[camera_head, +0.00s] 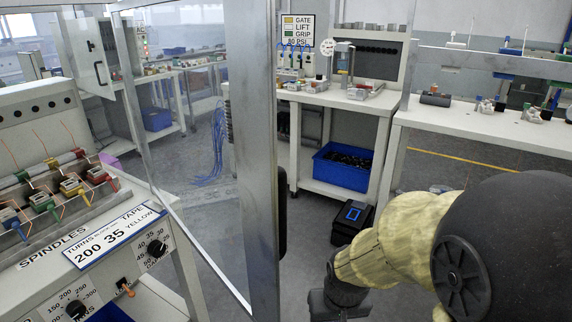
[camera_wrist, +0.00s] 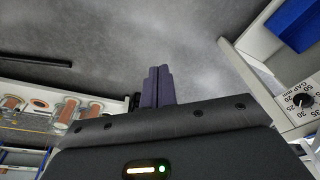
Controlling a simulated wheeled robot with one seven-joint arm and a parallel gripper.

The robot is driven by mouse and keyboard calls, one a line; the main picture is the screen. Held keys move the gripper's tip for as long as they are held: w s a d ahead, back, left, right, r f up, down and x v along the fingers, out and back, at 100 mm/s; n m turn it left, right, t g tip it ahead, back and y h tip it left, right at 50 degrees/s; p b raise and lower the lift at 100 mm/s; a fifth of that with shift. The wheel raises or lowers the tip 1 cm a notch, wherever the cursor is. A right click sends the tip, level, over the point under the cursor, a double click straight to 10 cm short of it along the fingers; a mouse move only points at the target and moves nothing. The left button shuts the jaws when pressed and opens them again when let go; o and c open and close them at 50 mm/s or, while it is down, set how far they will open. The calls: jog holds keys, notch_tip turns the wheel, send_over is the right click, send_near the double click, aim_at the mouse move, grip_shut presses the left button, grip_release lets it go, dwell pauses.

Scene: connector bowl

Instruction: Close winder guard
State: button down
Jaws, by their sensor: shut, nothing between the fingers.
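The winder guard (camera_head: 258,150) is a clear panel in a grey metal frame, standing upright near the middle of the head view. It stands out from the winder bench at an angle, and the spindles are uncovered in front of it. A dark handle (camera_head: 282,212) shows on its near upright. The winder (camera_head: 40,262) is at the left, with several coloured spindle blocks and wires. My gripper (camera_wrist: 157,86) points out over grey floor in the wrist view, its fingers together and empty. In the head view my wrist is low, right of the guard and apart from it.
A dial panel (camera_wrist: 302,100) and a blue bin (camera_wrist: 298,22) are at the right in the wrist view. Copper coils (camera_wrist: 65,108) show at the left. In the head view, a bench with a blue bin (camera_head: 342,167) and a black box (camera_head: 352,218) stand behind. Floor between is clear.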

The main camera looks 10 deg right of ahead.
aim_at(285, 177)
jog(key=w+a+r+m+g+p, duration=0.1)
jog(key=w+a+r+g+p, duration=0.1)
jog(key=r+p, duration=1.1)
jog(key=w+a+r+m+g+y+p, duration=0.1)
jog(key=w+r+p, duration=0.4)
jog(key=r+p, duration=0.7)
jog(key=w+a+r+m+g+p, duration=0.2)
jog(key=w+a+r+g+p, duration=0.1)
jog(key=r+p, duration=1)
notch_tip(285, 177, up, 4)
jog(key=shift+w+r+y+p, duration=0.2)
jog(key=shift+w+y+p, duration=0.05)
jog(key=shift+y+p, duration=0.15)
jog(key=shift+a, duration=0.1)
jog(key=s+a+f+p, duration=0.3)
jog(key=s+f+p, duration=0.1)
jog(key=s+f, duration=0.3)
notch_tip(285, 177, down, 2)
jog(key=shift+f+p, duration=0.2)
jog(key=shift+p, duration=0.15)
jog(key=shift+a+m, duration=0.1)
jog(key=shift+m, duration=0.2)
